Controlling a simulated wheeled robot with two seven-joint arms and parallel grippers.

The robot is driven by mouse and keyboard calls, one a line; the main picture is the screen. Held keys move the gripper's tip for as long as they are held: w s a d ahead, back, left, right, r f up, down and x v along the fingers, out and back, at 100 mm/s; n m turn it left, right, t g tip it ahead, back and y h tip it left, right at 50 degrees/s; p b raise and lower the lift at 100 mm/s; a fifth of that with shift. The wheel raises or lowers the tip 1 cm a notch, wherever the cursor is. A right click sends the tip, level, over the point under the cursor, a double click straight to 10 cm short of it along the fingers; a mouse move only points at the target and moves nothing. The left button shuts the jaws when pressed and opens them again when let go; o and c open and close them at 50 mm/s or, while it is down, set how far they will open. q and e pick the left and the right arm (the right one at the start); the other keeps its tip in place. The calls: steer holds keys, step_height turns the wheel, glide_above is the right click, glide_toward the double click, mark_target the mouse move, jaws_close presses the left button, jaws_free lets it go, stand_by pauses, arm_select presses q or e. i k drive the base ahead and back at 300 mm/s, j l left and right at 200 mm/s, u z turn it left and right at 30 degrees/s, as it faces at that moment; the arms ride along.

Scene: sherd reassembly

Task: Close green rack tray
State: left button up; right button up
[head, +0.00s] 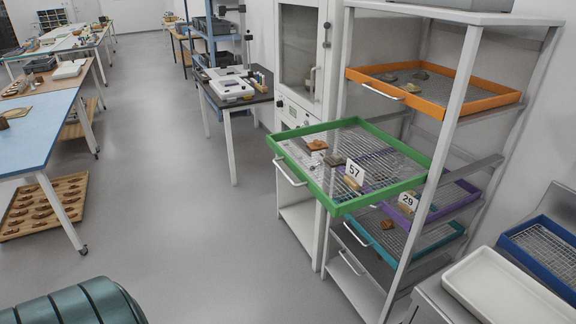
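The green rack tray (407,199) is a wire-mesh tray with a green rim, pulled well out from the white rack (458,110) toward the left. It has a light handle (290,172) on its front left side. A few sherds (317,145) and a white card reading 57 (354,171) are on the mesh. Neither of my grippers is in view, and nothing is seen touching the tray.
An orange tray (432,107) sits above, purple (461,197) and teal (451,237) trays below. A white cabinet (303,50) stands behind. A white bin (507,288) and blue tray (541,249) are right. The floor (190,220) left of the rack is clear.

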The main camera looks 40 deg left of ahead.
mark_target(336, 211)
steer(key=i+u, duration=0.1)
steer(key=i, duration=0.4)
steer(key=u, duration=1.45)
